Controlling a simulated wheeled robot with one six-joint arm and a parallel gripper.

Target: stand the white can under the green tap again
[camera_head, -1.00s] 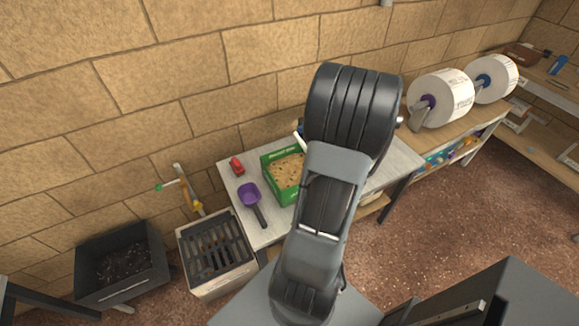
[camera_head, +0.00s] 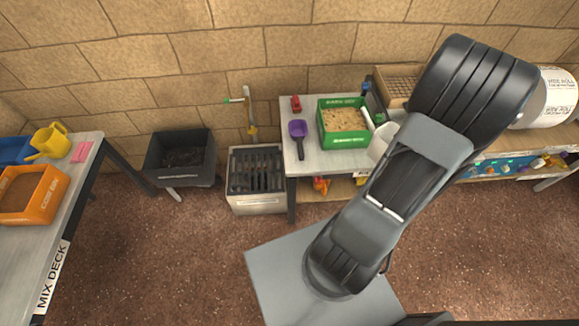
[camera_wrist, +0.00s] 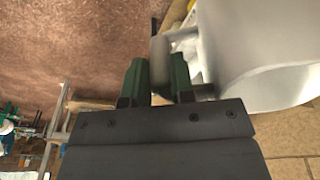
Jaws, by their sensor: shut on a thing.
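The white can (camera_wrist: 262,45) fills the right of the wrist view, a pale cylinder with a handle (camera_wrist: 178,42) on its side. My gripper (camera_wrist: 158,82) has dark green fingers shut on that handle. In the head view part of the can (camera_head: 383,146) shows beside my arm, at the right of the green crate; my arm hides the gripper there.
A pale bench (camera_head: 318,167) right of the basin holds a purple scoop (camera_head: 298,131), a red item (camera_head: 296,103) and a green crate (camera_head: 344,141). A dark bin (camera_head: 181,157) stands left of the basin. A table marked MIX DECK (camera_head: 66,222) is at far left. The floor between is open.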

